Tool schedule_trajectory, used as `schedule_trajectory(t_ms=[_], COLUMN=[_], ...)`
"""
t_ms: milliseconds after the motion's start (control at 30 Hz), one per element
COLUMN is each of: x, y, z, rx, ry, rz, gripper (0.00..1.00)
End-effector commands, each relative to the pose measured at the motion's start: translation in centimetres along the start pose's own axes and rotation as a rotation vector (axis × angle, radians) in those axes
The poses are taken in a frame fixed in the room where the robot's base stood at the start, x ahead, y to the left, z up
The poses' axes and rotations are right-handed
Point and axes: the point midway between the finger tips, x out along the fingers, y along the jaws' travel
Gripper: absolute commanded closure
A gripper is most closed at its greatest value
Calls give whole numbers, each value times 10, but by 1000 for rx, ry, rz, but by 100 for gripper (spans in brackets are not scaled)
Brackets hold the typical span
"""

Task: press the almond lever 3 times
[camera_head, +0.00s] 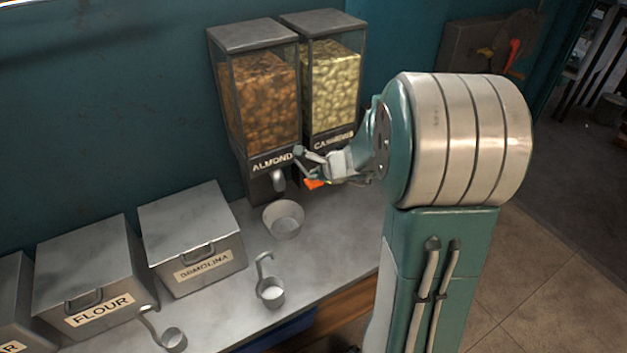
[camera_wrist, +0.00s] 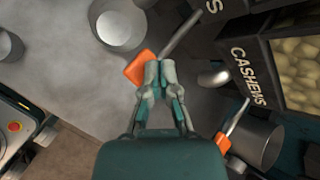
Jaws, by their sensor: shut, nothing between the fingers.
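The almond dispenser (camera_head: 262,105) stands against the wall, left of the cashew dispenser (camera_head: 332,90). The almond lever, a thin rod with an orange paddle (camera_wrist: 138,68), shows in the wrist view just left of my fingertips. An orange paddle (camera_head: 313,184) also shows below my gripper in the head view. My gripper (camera_wrist: 160,70) is shut and empty, its fingertips close beside the almond paddle; I cannot tell whether they touch. In the head view my gripper (camera_head: 308,155) is in front of the dispensers. The cashew lever's orange paddle (camera_wrist: 222,142) is right of my gripper in the wrist view.
A metal bowl (camera_head: 284,220) stands below the almond spout. A metal cup (camera_wrist: 257,140) is under the cashew side. Bins marked semolina (camera_head: 192,235) and flour (camera_head: 90,270), and scoops (camera_head: 270,291), occupy the counter's left. Bare counter (camera_head: 335,245) lies right of the bowl.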

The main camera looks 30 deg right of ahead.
Motion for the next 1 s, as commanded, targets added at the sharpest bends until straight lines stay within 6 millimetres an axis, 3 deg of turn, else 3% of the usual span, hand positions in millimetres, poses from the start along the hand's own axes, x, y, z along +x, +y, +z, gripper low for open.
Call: schedule_trajectory(t_ms=[1000], x=[7], y=[6], z=[-6], rx=[1], ry=[1], rz=[1], gripper=[100])
